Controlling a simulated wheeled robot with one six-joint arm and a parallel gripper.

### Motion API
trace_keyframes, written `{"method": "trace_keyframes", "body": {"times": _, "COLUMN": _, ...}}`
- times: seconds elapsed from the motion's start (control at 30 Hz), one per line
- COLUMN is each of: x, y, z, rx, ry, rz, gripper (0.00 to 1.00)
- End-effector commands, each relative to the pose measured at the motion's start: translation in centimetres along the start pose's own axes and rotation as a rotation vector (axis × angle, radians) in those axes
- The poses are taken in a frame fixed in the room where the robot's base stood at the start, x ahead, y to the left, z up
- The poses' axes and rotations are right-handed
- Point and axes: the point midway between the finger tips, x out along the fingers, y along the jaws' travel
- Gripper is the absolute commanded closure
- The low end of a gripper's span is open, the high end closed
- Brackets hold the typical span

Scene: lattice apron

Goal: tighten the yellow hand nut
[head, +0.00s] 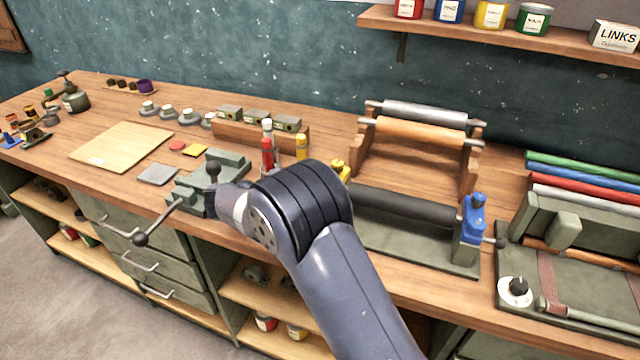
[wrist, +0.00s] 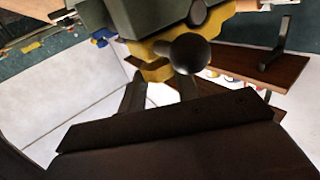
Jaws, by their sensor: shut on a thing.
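In the wrist view the yellow hand nut (wrist: 153,68) sits against a grey-green body (wrist: 165,15). My gripper (wrist: 160,88) has its two dark fingers at the nut and is shut on it. A dark ball knob (wrist: 188,52) stands in front of the nut and covers part of it. In the head view my arm hides the gripper. A yellow part (head: 340,170) shows just behind my arm at the roller press; I cannot tell whether it is the same nut.
The roller press has a dark roller (head: 405,205) and a blue end piece (head: 473,215). A grey-green vise (head: 228,163) with a ball-ended handle (head: 160,220) stands left of my arm. A wooden board (head: 122,146) lies further left. A shelf (head: 500,38) holds cans above.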

Motion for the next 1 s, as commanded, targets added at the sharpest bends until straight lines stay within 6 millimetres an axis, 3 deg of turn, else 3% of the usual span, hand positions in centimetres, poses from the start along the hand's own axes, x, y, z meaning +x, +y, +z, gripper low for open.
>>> {"method": "trace_keyframes", "body": {"times": 0.5, "x": 0.08, "y": -0.01, "z": 0.17, "rx": -0.004, "ry": -0.002, "rz": 0.022, "gripper": 0.92}}
{"method": "trace_keyframes", "body": {"times": 0.53, "x": 0.08, "y": -0.01, "z": 0.17, "rx": -0.004, "ry": -0.002, "rz": 0.022, "gripper": 0.68}}
{"method": "trace_keyframes", "body": {"times": 0.8, "x": 0.03, "y": -0.02, "z": 0.08, "rx": -0.002, "ry": -0.001, "rz": 0.02, "gripper": 0.47}}
{"method": "trace_keyframes", "body": {"times": 1.0, "x": 0.02, "y": -0.03, "z": 0.01, "rx": -0.001, "ry": -0.001, "rz": 0.02, "gripper": 0.47}}
